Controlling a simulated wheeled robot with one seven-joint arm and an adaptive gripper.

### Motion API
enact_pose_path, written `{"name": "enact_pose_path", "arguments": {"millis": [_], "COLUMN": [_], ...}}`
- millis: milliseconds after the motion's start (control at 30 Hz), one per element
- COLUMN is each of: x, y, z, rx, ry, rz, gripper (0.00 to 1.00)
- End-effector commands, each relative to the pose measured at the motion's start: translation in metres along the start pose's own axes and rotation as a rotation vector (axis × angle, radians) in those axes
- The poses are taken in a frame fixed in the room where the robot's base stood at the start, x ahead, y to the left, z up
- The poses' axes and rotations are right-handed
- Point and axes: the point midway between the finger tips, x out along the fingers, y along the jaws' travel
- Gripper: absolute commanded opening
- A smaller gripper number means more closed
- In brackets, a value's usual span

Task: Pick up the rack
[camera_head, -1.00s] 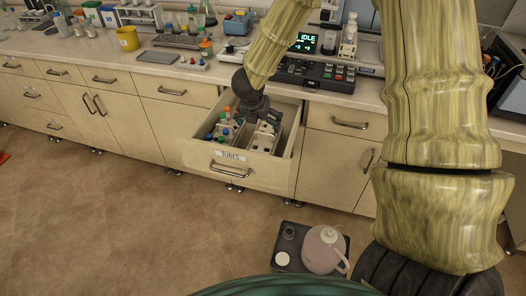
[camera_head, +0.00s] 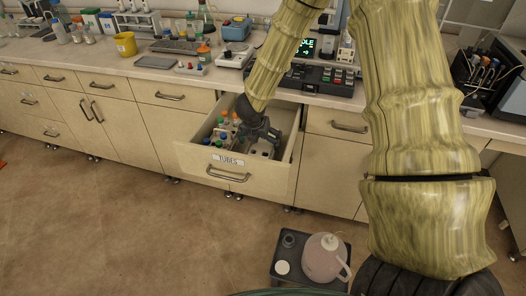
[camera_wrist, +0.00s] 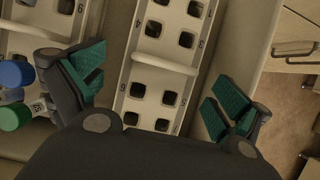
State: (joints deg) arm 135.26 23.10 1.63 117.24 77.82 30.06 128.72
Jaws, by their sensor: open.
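An empty white rack (camera_wrist: 163,66) with rows of square holes and a crossbar handle lies in the open drawer labelled TUBES (camera_head: 228,159). In the head view the rack (camera_head: 264,154) is partly hidden by my gripper (camera_head: 258,134). In the wrist view my gripper (camera_wrist: 156,84) is open, with one green-padded finger on each side of the rack and the crossbar between them. Gaps show between the fingers and the rack, and nothing is held. I cannot tell how high the fingertips are above the drawer floor.
Tubes with blue and green caps (camera_wrist: 15,115) stand just left of the left finger. The drawer wall (camera_wrist: 243,60) is close on the right. The counter above holds an instrument panel (camera_head: 305,80) and labware. A small dark platform with a pink jug (camera_head: 324,258) stands on the floor.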

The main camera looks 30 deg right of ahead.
Motion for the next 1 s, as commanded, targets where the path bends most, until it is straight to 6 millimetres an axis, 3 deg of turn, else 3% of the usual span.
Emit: {"name": "enact_pose_path", "arguments": {"millis": [400,800,867,1000], "x": [0.042,0.051,0.050,0.050], "y": [-0.004,-0.004,-0.004,-0.004], "z": [0.000,0.000,0.000,0.000], "rx": [0.000,-0.001,-0.001,0.000], "ry": [0.001,0.002,0.002,0.002], "rz": [-0.003,-0.001,-0.001,-0.001], "gripper": [1.00,1.00,0.93,0.67]}}
